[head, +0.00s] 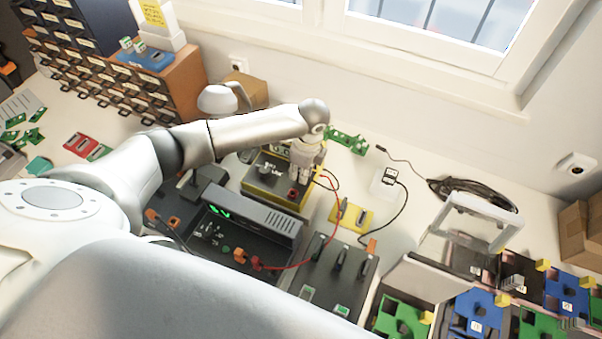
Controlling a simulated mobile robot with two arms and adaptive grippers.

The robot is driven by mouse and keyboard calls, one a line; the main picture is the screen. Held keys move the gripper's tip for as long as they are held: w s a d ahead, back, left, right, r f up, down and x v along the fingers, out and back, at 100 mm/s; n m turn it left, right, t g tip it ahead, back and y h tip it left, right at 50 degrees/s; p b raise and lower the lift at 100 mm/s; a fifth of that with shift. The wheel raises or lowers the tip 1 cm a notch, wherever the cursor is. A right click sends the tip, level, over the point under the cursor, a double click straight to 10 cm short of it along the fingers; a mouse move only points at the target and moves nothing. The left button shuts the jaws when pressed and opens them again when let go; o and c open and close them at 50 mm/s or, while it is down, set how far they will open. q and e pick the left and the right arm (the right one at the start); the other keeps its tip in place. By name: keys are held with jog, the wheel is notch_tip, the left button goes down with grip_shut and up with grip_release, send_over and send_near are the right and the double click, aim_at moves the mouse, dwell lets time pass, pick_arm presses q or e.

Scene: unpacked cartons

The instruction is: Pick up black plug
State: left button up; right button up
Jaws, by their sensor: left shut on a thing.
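My left gripper (303,168) comes in from the left and points down over the yellow and black box (257,188). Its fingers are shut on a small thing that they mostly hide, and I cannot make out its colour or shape. A red lead (330,225) runs close beside the fingertips and down to the black bench device (250,222). A red socket or plug (293,193) shows on the box just below the fingers. A black plug-like piece (390,174) with a black cable lies on a white block to the right. My right gripper is not in view.
A dark panel with slots (330,272) lies right of the device. A yellow plate (352,217) and a green circuit board (346,142) lie near the box. A clear-sided white frame (475,222) stands at right. Drawer cabinets (180,80) stand at back left.

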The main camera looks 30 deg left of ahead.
pick_arm(q)
jog(key=shift+r, duration=0.15)
jog(key=shift+r, duration=0.25)
notch_tip(320, 180, up, 2)
jog(key=shift+r, duration=0.1)
jog(key=s+a+r+b, duration=0.3)
jog(key=s+a+r, duration=0.2)
jog(key=s+r, duration=0.5)
jog(key=s, duration=0.3)
jog(key=shift+a+b, duration=0.2)
jog(key=shift+b, duration=0.15)
jog(key=shift+w, duration=0.1)
